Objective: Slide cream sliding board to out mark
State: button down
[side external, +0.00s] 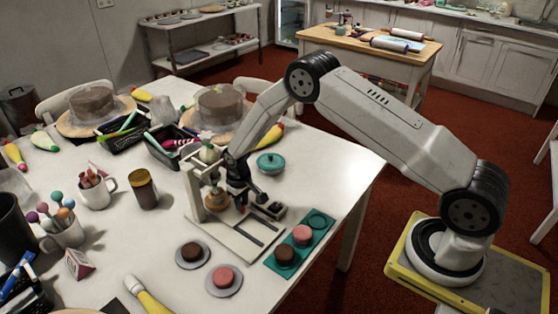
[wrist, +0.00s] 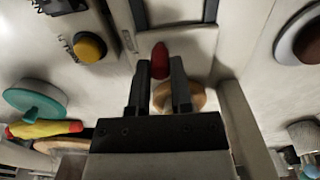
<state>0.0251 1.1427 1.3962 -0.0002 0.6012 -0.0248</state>
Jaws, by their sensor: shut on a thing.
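The cream sliding board (side external: 238,221) lies in a pale fixture on the white table, under my gripper (side external: 241,206), in the side external view. Dark slots run along the fixture's near part. In the wrist view the board (wrist: 200,43) shows around a red knob (wrist: 159,57). My gripper (wrist: 160,68) is shut on this red knob, one finger on each side. An upright frame (side external: 192,190) with a round tan item (side external: 215,198) stands just left of my gripper. I cannot make out the out mark.
A teal tray (side external: 317,238) with a pink and a brown cake lies right of the fixture. Two small cakes on grey discs (side external: 207,258) lie in front. A teal lidded pot (side external: 270,163) and black bins (side external: 165,155) stand behind. A yellow button (wrist: 90,47) is beside the fixture.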

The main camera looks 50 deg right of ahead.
jog(key=shift+s, duration=6)
jog(key=shift+s+f, duration=0.1)
jog(key=shift+s, duration=0.05)
jog(key=c, duration=0.5)
grip_release()
jog(key=shift+w+r, duration=0.2)
jog(key=shift+r, duration=0.05)
